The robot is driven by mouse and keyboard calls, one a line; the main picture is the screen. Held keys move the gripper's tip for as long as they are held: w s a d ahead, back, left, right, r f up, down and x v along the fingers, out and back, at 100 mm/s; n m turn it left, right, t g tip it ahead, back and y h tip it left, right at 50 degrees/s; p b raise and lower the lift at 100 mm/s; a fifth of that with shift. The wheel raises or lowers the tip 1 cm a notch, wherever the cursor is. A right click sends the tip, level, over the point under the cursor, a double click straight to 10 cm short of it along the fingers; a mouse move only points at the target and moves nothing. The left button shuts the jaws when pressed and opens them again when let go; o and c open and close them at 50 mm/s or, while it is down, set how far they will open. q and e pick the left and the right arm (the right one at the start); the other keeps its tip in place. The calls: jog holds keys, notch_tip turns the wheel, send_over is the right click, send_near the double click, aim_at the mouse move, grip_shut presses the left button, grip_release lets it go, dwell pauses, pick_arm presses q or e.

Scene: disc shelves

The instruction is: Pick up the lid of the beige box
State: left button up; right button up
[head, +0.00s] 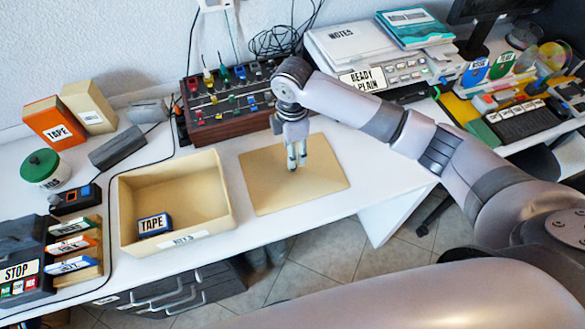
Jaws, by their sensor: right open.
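The beige box (128,208) stands open on the white desk, with a small blue box marked TAPE (155,224) inside it. A flat beige panel, which looks like its lid (265,190), lies on the desk just to the right of the box. My right gripper (296,166) points down over the middle of the lid, its fingers slightly apart and nothing seen between them. I cannot tell whether the fingertips touch the lid. My left gripper is not in view.
A mixer with coloured knobs (226,104) stands behind the lid. A printer-like machine (370,62) is at the back right. An orange box (57,122), a green-lidded jar (42,168) and a black STOP unit (22,268) are at left. The desk's front edge runs close to the box.

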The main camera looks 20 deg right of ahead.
jog(key=f, duration=0.7)
jog(key=shift+w+d+f+p, duration=0.1)
jog(key=shift+w+f+p, duration=0.2)
jog(key=shift+f+p, duration=0.1)
grip_shut()
